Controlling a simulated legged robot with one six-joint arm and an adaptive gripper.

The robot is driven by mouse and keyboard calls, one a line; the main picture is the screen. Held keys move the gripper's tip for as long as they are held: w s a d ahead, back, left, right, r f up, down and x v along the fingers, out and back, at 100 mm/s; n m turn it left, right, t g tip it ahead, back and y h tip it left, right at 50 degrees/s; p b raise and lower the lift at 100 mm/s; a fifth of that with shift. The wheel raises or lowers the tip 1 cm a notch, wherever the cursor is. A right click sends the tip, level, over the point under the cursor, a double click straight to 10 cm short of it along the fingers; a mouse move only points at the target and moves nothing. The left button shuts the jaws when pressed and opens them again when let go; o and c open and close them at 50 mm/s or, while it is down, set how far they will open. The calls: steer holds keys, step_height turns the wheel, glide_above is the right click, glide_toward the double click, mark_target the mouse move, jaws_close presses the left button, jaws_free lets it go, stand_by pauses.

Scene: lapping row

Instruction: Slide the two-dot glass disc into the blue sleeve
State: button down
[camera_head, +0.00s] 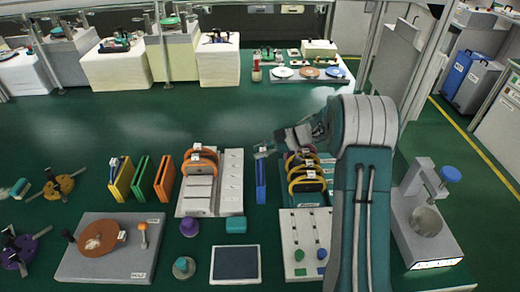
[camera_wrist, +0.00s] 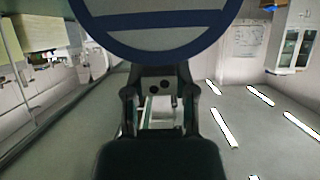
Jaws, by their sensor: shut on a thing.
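The sleeve stands upright, narrow side towards me. In the wrist view my gripper (camera_wrist: 158,72) is shut on a round pale disc with a dark blue rim (camera_wrist: 152,46). A blue band crosses the disc, and its upper part is cut off by the frame. I cannot make out its dots or tell it apart in the head view. I cannot tell whether any of it is inside the sleeve.
Yellow (camera_head: 122,179), green (camera_head: 142,178) and orange (camera_head: 164,177) sleeves stand at left. A rack with orange rings (camera_head: 200,158) is left of the blue sleeve; one with yellow rings (camera_head: 307,184) is right. A dark pad (camera_head: 235,264) and teal block (camera_head: 236,225) lie in front.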

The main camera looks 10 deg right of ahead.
steer(key=shift+c, duration=1.8)
jaws_free()
steer(key=shift+f, duration=0.15)
steer(key=shift+d, duration=0.1)
steer(key=v, duration=1.1)
steer(key=shift+d+r, duration=0.3)
